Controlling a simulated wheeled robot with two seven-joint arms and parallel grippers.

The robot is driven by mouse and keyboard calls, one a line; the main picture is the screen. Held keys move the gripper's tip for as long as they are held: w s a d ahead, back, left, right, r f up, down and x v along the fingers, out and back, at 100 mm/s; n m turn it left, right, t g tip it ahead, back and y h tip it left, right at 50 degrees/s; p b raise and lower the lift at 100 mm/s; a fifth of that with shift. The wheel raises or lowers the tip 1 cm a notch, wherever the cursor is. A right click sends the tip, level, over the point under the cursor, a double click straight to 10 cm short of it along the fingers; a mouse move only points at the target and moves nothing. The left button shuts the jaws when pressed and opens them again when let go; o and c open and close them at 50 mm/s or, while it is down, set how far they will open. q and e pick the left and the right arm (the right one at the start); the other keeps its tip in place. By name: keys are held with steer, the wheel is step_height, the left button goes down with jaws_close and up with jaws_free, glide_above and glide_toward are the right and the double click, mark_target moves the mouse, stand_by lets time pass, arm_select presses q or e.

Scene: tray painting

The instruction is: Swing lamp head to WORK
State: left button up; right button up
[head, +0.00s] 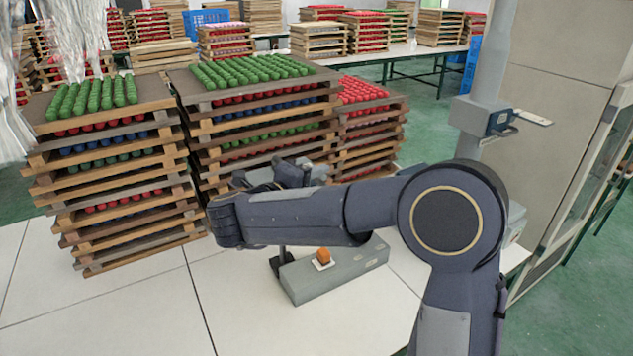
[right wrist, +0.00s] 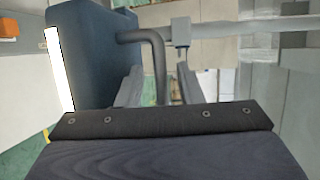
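The lamp head (right wrist: 95,55) is a dark blue-grey box with a bright white strip along its left side in the right wrist view. A dark bent bar (right wrist: 155,60) comes out of it. My right gripper (right wrist: 158,85) has its two grey fingers apart, one on each side of the bar, with gaps showing. Contact cannot be told. In the head view, my right forearm crosses in front and hides most of the lamp. A grey base box (head: 315,285) with an orange button (head: 323,255) lies below on the white table. My left gripper is out of view.
Tall stacks of wooden trays (head: 110,190) with green, red and blue pieces stand at the left and behind my arm. A grey post (head: 492,60) with a blue-fronted box (head: 498,122) and a cabinet (head: 555,90) are at the right. The front of the table (head: 100,310) is clear.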

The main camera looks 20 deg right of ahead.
steer(key=b+v, duration=0.2)
steer(key=v, duration=0.5)
steer(key=shift+a, duration=0.25)
steer(key=shift+s, duration=0.15)
